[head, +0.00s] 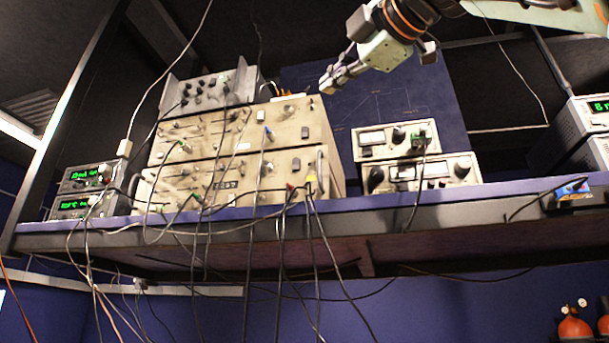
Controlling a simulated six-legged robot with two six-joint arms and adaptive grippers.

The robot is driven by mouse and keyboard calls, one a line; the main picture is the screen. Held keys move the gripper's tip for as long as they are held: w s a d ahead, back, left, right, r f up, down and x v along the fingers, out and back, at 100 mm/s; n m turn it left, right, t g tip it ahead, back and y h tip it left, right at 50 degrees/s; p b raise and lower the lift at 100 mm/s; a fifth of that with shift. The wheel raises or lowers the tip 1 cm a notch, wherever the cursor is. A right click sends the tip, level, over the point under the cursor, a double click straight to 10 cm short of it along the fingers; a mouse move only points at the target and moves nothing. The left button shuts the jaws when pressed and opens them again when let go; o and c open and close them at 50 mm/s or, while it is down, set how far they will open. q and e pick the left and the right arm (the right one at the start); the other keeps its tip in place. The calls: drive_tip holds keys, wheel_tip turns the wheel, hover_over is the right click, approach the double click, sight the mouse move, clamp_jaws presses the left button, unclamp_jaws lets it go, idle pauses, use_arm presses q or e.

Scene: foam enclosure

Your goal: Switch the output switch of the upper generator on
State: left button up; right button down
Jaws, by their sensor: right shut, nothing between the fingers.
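Two wide beige generator-like units are stacked on a raised shelf in the head view. The upper one (225,141) has knobs, cables and a small dark switch (305,132) near its right end. The lower one (225,189) sits directly under it and has a similar dark switch (296,164). I cannot read the labels or tell either switch's position. My right gripper (327,86) comes in from the upper right. It is shut and empty, above and to the right of the upper unit's right end, and appears apart from it. My left gripper is not in view.
A grey unit (212,89) lies on top of the stack. Two green-display units (86,178) stand left, and two smaller instruments (415,172) stand right. Many cables hang over the shelf edge (470,207). A blue panel (440,100) stands behind. Another instrument (590,113) is far right.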

drive_tip(key=p, duration=1.4)
approach(305, 132)
drive_tip(key=w+a+r, duration=0.2)
drive_tip(key=w+a, duration=0.2)
drive_tip(key=w, duration=0.1)
drive_tip(key=shift+f, duration=0.2)
drive_tip(key=shift+d, duration=0.1)
drive_tip(key=shift+w, duration=0.2)
